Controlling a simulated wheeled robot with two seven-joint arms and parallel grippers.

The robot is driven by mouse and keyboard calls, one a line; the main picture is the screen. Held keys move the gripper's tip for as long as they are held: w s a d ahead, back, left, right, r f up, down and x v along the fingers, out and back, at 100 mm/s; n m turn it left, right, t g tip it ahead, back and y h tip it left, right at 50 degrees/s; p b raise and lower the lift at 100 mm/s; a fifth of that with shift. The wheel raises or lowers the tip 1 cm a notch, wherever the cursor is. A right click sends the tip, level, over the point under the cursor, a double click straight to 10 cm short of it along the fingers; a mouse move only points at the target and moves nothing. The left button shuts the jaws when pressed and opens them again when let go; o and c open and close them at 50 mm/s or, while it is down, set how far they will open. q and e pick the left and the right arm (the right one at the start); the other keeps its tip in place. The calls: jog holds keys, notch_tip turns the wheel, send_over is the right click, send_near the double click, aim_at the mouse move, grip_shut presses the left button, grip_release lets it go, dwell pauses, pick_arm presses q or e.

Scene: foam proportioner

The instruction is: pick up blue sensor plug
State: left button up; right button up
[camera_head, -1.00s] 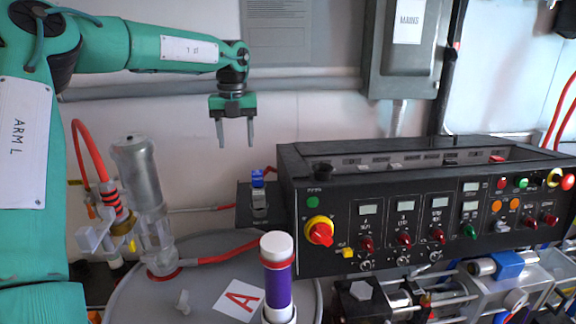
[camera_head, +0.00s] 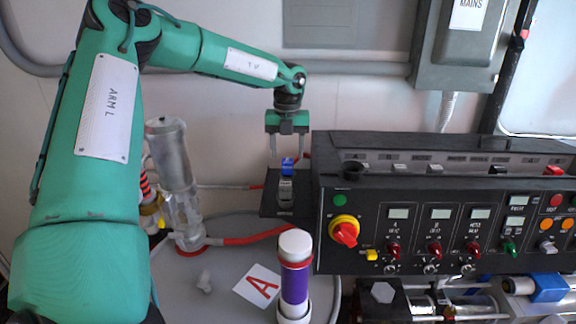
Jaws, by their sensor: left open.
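The blue sensor plug (camera_head: 288,165) stands on top of a grey socket (camera_head: 286,187) on a small black shelf at the left side of the black control panel. My left gripper (camera_head: 287,155) points down with its fingers apart, one on each side of the plug in the picture. The plug's top shows at the level of the fingertips. The gripper is open and I see no contact with the plug; the exact depth between them is hard to tell. My right gripper is not in view.
The black control panel (camera_head: 430,215) with knobs and lights stands close on the right. A purple cylinder with a white cap (camera_head: 294,270) is in front. A clear cylinder (camera_head: 172,160) stands at left, and a red hose (camera_head: 255,238) crosses the grey drum lid.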

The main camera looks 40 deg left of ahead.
aim_at(288, 160)
pick_arm(q)
notch_tip(288, 160, down, 4)
jog(key=p, duration=0.2)
jog(key=shift+f+p, duration=0.15)
jog(key=shift+p, duration=0.2)
jog(key=shift+f, duration=0.1)
jog(key=shift+c, duration=1.3)
jog(key=c, duration=0.8)
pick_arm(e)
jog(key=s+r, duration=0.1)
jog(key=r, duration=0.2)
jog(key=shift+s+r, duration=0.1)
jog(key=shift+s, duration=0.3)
